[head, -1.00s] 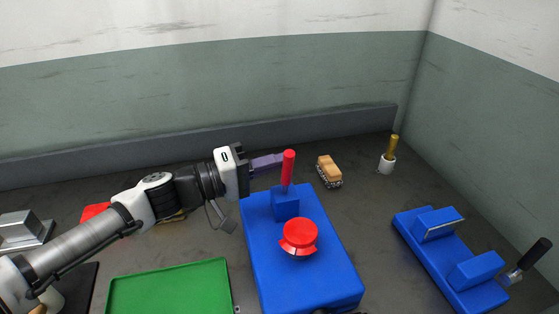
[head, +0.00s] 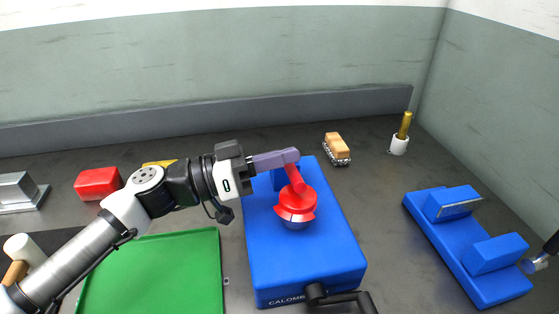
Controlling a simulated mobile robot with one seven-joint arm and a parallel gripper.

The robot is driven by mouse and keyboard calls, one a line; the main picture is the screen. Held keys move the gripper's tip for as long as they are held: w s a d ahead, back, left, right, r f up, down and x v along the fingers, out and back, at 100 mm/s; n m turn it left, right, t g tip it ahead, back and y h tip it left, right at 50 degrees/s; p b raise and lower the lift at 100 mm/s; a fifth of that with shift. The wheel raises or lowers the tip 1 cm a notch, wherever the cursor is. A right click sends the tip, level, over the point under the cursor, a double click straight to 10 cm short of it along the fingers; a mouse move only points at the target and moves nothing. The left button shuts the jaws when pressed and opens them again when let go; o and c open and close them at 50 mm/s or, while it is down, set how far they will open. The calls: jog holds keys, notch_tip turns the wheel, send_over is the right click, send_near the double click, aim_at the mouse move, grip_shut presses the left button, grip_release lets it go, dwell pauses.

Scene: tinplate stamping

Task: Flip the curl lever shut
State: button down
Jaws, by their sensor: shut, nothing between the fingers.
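The blue machine (head: 330,262) stands in the middle of the bench. Its red lever (head: 294,178) leans forward from the small blue block (head: 265,181), over the red round cap (head: 296,205). My gripper (head: 294,157) is shut, with nothing between its purple fingers. Its fingertips are at the back upper side of the red lever and seem to touch it. The fingers hide part of the block and the upper end of the lever.
A green tray (head: 155,275) lies left of the machine. A black crank (head: 340,297) sticks out at its front. A second blue fixture (head: 455,240) stands to the right.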

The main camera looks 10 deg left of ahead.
jog(key=shift+s+d+f+m+b, duration=0.1)
jog(key=shift+s+f+m+b, duration=0.1)
jog(key=shift+f+m+b, duration=0.4)
jog(key=shift+s+d+f+m+b, duration=0.1)
jog(key=shift+s+f+m+b, duration=0.1)
jog(key=shift+m+b, duration=0.7)
